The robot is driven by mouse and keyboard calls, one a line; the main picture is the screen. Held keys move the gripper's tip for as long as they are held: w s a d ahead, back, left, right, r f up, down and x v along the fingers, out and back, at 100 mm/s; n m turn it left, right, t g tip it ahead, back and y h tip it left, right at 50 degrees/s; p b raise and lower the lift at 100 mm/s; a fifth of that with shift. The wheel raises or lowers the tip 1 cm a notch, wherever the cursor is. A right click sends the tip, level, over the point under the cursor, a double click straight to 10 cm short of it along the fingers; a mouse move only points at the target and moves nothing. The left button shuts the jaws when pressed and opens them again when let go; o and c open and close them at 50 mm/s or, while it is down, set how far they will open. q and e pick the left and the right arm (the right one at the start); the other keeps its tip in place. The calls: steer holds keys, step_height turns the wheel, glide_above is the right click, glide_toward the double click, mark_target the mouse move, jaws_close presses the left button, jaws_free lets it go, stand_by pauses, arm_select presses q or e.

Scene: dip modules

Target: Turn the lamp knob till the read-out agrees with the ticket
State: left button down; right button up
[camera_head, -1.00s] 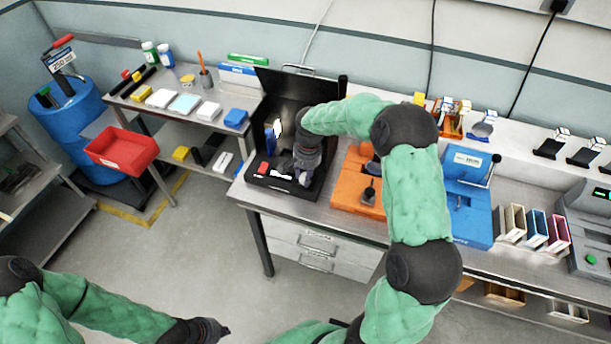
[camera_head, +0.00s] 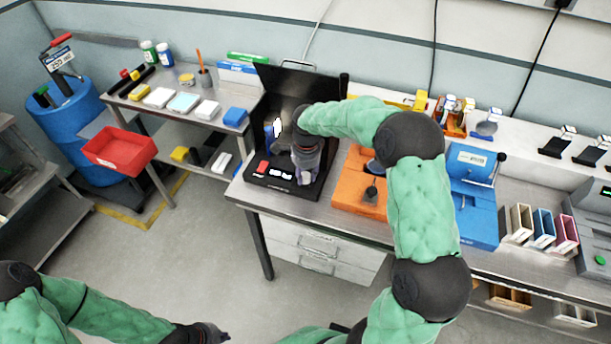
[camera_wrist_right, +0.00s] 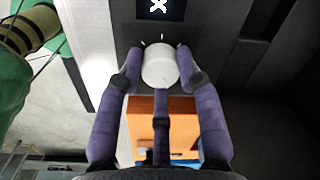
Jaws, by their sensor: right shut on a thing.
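The lamp knob (camera_wrist_right: 160,65) is a white round dial with tick marks around it in the right wrist view. The purple fingers of my right gripper (camera_wrist_right: 160,78) are closed around it from both sides and below. Above the knob is a dark window (camera_wrist_right: 158,7) with a white X-like mark, cut off by the frame. In the head view my right gripper (camera_head: 306,178) reaches into the black lamp station (camera_head: 298,82). Small white marks (camera_head: 275,171) show on its base, too small to read. I cannot pick out the ticket. My left gripper (camera_head: 218,334) hangs low over the floor; its jaw opening is unclear.
An orange fixture (camera_head: 350,193) and a blue fixture (camera_head: 474,215) stand right of the station. A red bin (camera_head: 120,150) and a blue drum (camera_head: 62,108) are at left. The floor between is clear.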

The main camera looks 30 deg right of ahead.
mark_target(306, 177)
steer(key=shift+m+b, duration=0.4)
steer(key=shift+m, duration=1.1)
steer(key=shift+r, duration=0.1)
steer(key=o, duration=1.1)
steer(key=shift+o, duration=0.2)
step_height(306, 177, up, 12)
steer(key=shift+s, duration=0.3)
steer(key=shift+a, duration=0.1)
